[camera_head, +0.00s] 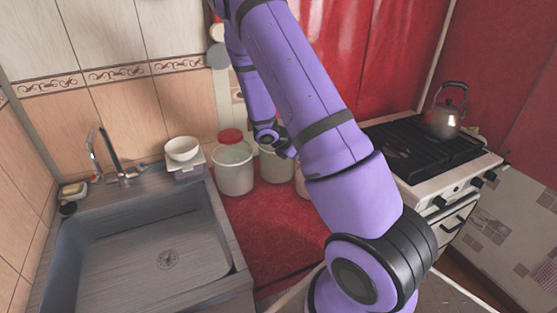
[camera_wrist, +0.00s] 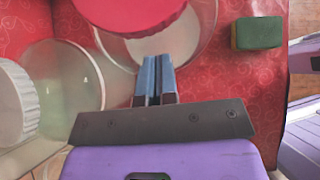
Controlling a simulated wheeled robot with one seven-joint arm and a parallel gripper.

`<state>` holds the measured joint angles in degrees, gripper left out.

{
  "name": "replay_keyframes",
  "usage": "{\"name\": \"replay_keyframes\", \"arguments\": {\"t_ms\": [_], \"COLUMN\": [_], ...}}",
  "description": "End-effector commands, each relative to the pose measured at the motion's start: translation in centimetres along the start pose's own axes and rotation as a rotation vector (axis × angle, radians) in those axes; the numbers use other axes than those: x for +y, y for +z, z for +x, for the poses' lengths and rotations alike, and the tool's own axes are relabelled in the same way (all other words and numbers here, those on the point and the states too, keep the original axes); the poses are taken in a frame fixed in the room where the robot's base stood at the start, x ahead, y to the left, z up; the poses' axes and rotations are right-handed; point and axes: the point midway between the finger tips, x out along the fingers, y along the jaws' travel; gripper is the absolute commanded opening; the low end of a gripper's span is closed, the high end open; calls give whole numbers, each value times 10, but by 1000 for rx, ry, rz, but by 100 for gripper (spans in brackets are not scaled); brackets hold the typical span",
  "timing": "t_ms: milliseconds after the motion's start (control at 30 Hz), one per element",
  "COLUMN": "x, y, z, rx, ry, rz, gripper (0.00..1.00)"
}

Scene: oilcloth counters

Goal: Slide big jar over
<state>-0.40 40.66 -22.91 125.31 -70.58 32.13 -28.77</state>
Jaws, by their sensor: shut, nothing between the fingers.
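Several jars stand on the red counter. In the head view, a pale jar (camera_head: 234,172) is at the left, a red lid (camera_head: 230,136) shows behind it, and another jar (camera_head: 274,167) is to its right, partly behind my arm. In the wrist view, a clear jar with a red lid (camera_wrist: 130,12) is just beyond my gripper (camera_wrist: 154,68). A second clear jar (camera_wrist: 65,90) and a white ribbed lid (camera_wrist: 14,100) are at the left. My gripper is shut and empty, its fingertips close to the red-lidded jar; contact is unclear. I cannot tell which jar is biggest.
A green and brown sponge (camera_wrist: 257,33) lies right of the jars. The sink (camera_head: 150,250) is to the left, with a white bowl (camera_head: 182,148) on a scale-like stand behind it. The stove (camera_head: 430,160) with a kettle (camera_head: 446,118) is to the right. Red counter (camera_head: 262,225) in front is clear.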

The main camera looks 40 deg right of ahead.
Motion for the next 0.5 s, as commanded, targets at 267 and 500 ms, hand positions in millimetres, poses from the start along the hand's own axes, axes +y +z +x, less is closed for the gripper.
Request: {"name": "replay_keyframes", "arguments": {"t_ms": [267, 500], "x": [-1, -1], "y": [46, 52], "z": [47, 53], "rx": [-1, 1], "ry": [-4, -2], "rz": [1, -1], "gripper": [0, 0]}}
